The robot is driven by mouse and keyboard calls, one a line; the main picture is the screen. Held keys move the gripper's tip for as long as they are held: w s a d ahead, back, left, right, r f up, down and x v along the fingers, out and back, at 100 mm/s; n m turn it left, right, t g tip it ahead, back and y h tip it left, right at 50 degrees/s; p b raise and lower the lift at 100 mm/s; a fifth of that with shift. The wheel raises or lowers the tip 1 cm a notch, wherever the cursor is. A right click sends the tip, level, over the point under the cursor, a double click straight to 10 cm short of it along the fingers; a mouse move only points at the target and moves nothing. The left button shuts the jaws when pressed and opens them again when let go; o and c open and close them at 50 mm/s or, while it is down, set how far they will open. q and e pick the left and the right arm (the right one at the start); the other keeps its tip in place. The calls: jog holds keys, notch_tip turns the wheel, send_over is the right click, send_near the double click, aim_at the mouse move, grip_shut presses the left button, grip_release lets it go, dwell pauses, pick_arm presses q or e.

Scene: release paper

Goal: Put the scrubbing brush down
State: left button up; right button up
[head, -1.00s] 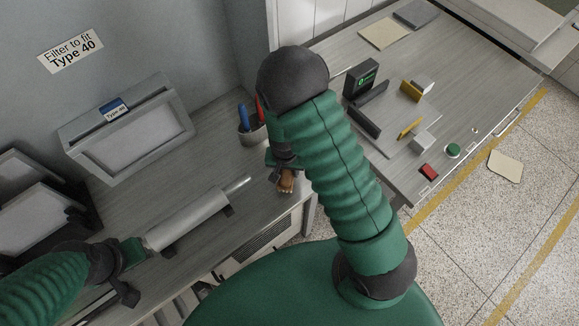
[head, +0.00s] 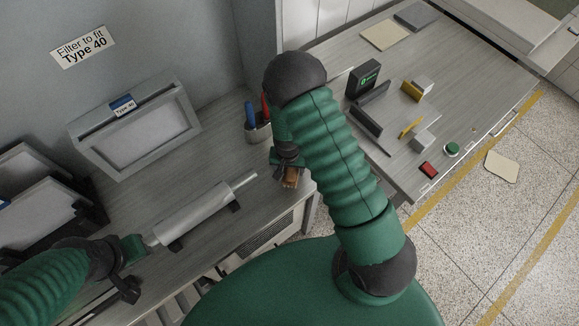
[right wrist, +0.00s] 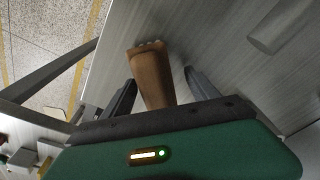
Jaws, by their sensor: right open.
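The scrubbing brush (head: 291,178) has a brown wooden body. In the head view only a small part of it shows below my right gripper (head: 284,172), near the front edge of the bench. In the right wrist view the brush (right wrist: 151,73) lies between the two dark fingers of my right gripper (right wrist: 158,90). The fingers are open, with a gap on each side of the brush. My left gripper (head: 133,268) is at the lower left beside a grey cylinder (head: 192,212); its fingers are too unclear to read.
A pen cup (head: 258,128) stands just behind my right gripper. A framed filter unit (head: 135,135) leans at the back wall. The right-hand table (head: 330,60) holds a black box (head: 362,78), several small blocks and a red button (head: 429,169).

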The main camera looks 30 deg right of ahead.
aim_at(291, 169)
jog(key=shift+a+r, duration=0.2)
jog(key=shift+r, duration=0.1)
notch_tip(291, 169, up, 11)
jog(key=s+b, duration=0.1)
jog(key=s+a+r+n+t+y, duration=0.1)
jog(key=s+a+r+n+t, duration=0.1)
jog(key=s+a+r+n, duration=0.65)
pick_arm(q)
jog(key=s+b+x, duration=0.1)
jog(key=b+x, duration=0.5)
jog(key=shift+s+a+f, duration=0.15)
jog(key=shift+s+f, duration=0.05)
jog(key=shift+f, duration=0.4)
pick_arm(e)
jog(key=shift+m, duration=0.25)
jog(key=f, duration=0.2)
jog(key=d+f, duration=0.1)
jog(key=f, duration=0.1)
jog(key=shift+w+d+f, duration=0.1)
jog(key=shift+d+f, duration=0.1)
pick_arm(q)
jog(key=shift+d, duration=0.3)
pick_arm(e)
jog(key=shift+d, duration=0.25)
pick_arm(q)
jog(key=shift+a, duration=0.15)
pick_arm(e)
jog(key=shift+a, duration=0.15)
